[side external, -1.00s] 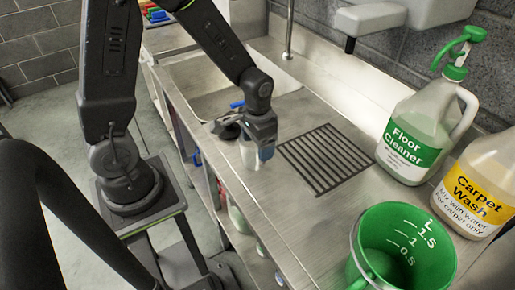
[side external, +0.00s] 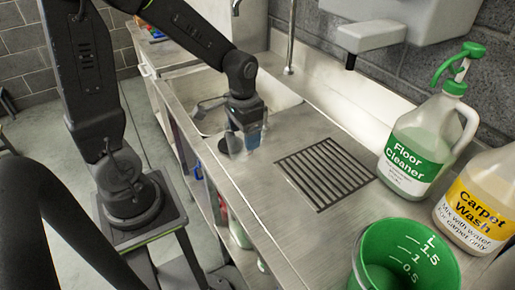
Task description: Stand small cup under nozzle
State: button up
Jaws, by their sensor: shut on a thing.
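My gripper (side external: 245,122) is shut on a small, clear-looking cup (side external: 238,146) near the front edge of the steel counter, beside the sink. The cup looks about upright, and the fingers hide part of it. I cannot tell whether its base touches the counter. A short black nozzle (side external: 350,62) points down from the white wall dispenser (side external: 400,22) at the upper right. The cup is well to the left of it and lower in the picture.
A black slatted grille (side external: 325,172) lies in the counter right of my gripper. The sink (side external: 210,112) with a thin upright pipe (side external: 291,42) is behind. A Floor Cleaner jug (side external: 420,145), a Carpet Wash jug (side external: 478,205) and a green measuring bucket (side external: 405,255) stand at the right.

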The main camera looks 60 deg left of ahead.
jog(key=s+a+r, duration=0.3)
jog(key=a+r, duration=0.1)
jog(key=a, duration=0.2)
jog(key=w+d+f, duration=0.2)
jog(key=w, duration=0.3)
jog(key=w+d+f, duration=0.3)
jog(key=w, duration=0.2)
jog(key=w+d+f, duration=0.2)
jog(key=w+d, duration=0.1)
jog(key=w, duration=0.2)
jog(key=shift+w+f, duration=0.2)
jog(key=shift+w, duration=0.2)
jog(key=shift+a, duration=0.1)
jog(key=s+d+r, duration=0.8)
jog(key=s+d, duration=0.1)
jog(key=d, duration=0.1)
jog(key=shift+s+d+f, duration=0.15)
jog(key=shift+d+f, duration=1.7)
jog(key=shift+d, duration=0.15)
jog(key=shift+s+d+f, duration=0.2)
jog(key=shift+d+f, duration=1.6)
jog(key=shift+d, duration=0.2)
jog(key=shift+s+d+f, duration=0.15)
jog(key=shift+d+f, duration=1.7)
jog(key=shift+d, duration=0.15)
